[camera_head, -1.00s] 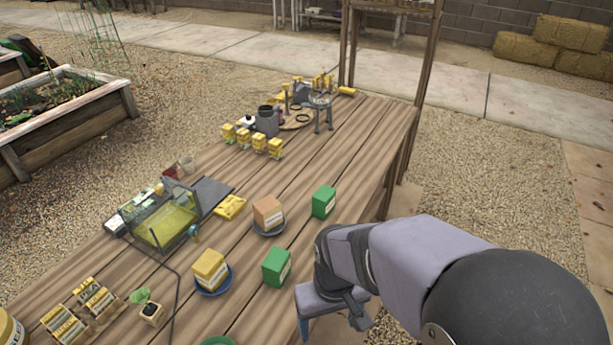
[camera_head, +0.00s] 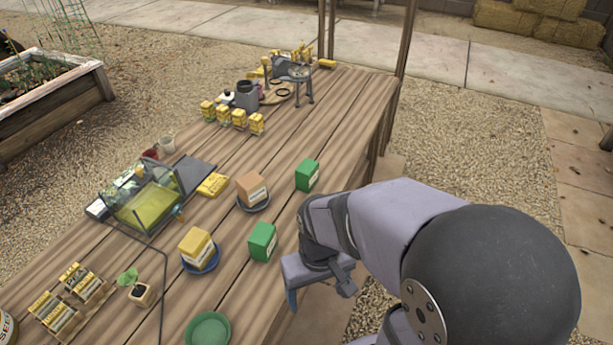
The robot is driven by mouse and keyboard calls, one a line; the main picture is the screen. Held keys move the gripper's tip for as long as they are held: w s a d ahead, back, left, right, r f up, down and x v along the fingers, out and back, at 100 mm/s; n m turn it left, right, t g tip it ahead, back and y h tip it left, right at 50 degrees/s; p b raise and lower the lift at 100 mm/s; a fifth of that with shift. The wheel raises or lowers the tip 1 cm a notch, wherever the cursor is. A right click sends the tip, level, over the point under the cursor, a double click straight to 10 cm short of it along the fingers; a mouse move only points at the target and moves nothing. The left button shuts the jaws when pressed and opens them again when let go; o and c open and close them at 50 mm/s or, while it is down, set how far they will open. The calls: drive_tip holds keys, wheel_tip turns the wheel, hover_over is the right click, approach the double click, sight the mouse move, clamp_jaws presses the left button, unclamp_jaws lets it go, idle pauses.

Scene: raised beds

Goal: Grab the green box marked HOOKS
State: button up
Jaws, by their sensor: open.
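Two green boxes with white labels stand on the wooden table. The nearer green box (camera_head: 262,242) is just left of my gripper. The farther green box (camera_head: 307,175) is beyond it, near the table's right edge. The label lettering is too small to read, so I cannot tell which one is marked HOOKS. My gripper (camera_head: 318,291) is open and empty at the table's right edge, apart from both boxes.
A yellow box (camera_head: 198,248) sits on a blue plate and an orange-brown box (camera_head: 251,190) on a grey-blue plate, both left of the green boxes. An empty green plate (camera_head: 208,329) lies in front. A glass tank (camera_head: 143,205) stands farther left.

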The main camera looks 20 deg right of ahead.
drive_tip(key=c, duration=0.3)
